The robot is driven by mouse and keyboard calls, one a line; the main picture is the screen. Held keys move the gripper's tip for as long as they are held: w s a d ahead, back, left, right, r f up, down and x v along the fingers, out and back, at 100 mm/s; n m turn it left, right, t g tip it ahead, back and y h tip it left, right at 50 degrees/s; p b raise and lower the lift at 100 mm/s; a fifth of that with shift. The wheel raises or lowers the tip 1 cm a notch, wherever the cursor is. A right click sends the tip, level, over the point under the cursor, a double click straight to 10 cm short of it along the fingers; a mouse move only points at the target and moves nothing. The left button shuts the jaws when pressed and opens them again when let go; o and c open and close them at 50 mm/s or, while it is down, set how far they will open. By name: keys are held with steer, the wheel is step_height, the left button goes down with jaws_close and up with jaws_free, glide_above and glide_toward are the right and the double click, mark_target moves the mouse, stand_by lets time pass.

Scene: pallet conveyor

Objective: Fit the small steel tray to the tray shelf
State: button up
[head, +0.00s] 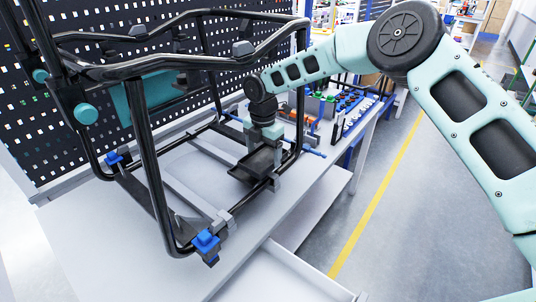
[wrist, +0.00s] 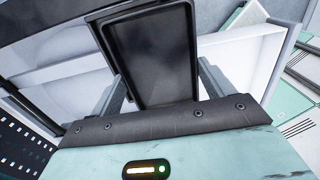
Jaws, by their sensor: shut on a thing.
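A small dark tray (head: 255,163) with a raised rim is in my gripper (head: 262,158), low inside the right part of a black tubular frame. In the wrist view the tray (wrist: 148,50) lies between the two fingers of my gripper (wrist: 160,85), its long side pointing away from the palm. My gripper is shut on it. The tray is close to the lower rail of the frame; I cannot tell whether it touches. I cannot pick out the tray shelf for certain.
The black tubular frame (head: 143,150) stands on a white table (head: 100,240), with bars around and above my gripper. Blue clamps (head: 206,241) sit at its lower corners. A black perforated panel (head: 150,25) stands behind. Small parts in blue racks (head: 350,105) are at the right.

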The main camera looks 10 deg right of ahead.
mark_target(256, 156)
steer(key=shift+w+a+f, duration=0.2)
steer(key=shift+w+a, duration=0.8)
steer(key=shift+a, duration=0.05)
steer(key=shift+w+f, duration=0.1)
steer(key=shift+f, duration=0.05)
steer(key=shift+f+b, duration=0.8)
steer(key=shift+f, duration=0.6)
